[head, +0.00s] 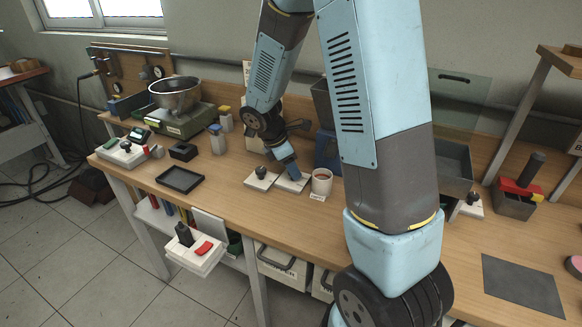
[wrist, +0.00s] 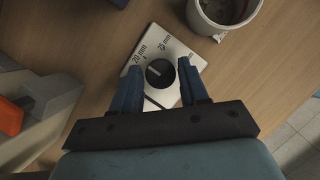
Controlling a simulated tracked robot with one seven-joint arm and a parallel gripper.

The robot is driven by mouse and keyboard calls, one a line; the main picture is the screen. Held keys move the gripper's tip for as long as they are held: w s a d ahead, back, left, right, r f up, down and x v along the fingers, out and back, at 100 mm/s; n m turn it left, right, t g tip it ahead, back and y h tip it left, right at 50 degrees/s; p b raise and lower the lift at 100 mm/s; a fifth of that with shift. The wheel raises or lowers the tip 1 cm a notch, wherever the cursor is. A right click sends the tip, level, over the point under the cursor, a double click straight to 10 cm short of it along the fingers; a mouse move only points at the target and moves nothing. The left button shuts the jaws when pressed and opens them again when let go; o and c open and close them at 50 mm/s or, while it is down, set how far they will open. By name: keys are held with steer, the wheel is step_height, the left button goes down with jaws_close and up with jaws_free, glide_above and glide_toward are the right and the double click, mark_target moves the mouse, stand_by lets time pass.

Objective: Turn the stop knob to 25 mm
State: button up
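The stop knob (wrist: 160,73) is a round black dial on a white plate (wrist: 178,48) in the wrist view. The plate reads 20 mm at left and 25 mm at top; a third label at right is partly hidden. A pale line on the knob appears to point left, towards the 20 mm side. My gripper (wrist: 161,70) is open, with one blue finger on each side of the knob and small gaps visible. In the head view my gripper (head: 289,170) is over the right-hand white plate (head: 294,185) and hides its knob.
A white cup (head: 321,182) stands just right of the plate and shows in the wrist view (wrist: 222,14). Another white plate with a black knob (head: 260,173) is to the left. A black tray (head: 180,180) lies farther left. Bare bench (head: 222,178) lies between.

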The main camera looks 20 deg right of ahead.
steer(key=c, duration=0.7)
steer(key=shift+w+m, duration=0.1)
steer(key=shift+m, duration=0.3)
steer(key=m+g, duration=0.1)
steer(key=m, duration=0.1)
steer(key=m+g, duration=0.1)
steer(key=m, duration=0.2)
steer(key=shift+w+y, duration=0.15)
steer(key=shift+y, duration=0.15)
steer(key=m+g, duration=0.1)
steer(key=m, duration=0.2)
steer(key=m+y, duration=0.1)
steer(key=m, duration=0.1)
steer(key=shift+w+d+m+g, duration=0.1)
steer(key=shift+d+m+g, duration=0.05)
steer(key=shift+m+g, duration=0.25)
steer(key=shift+y, duration=0.3)
steer(key=o, duration=1)
steer(key=shift+o, duration=0.2)
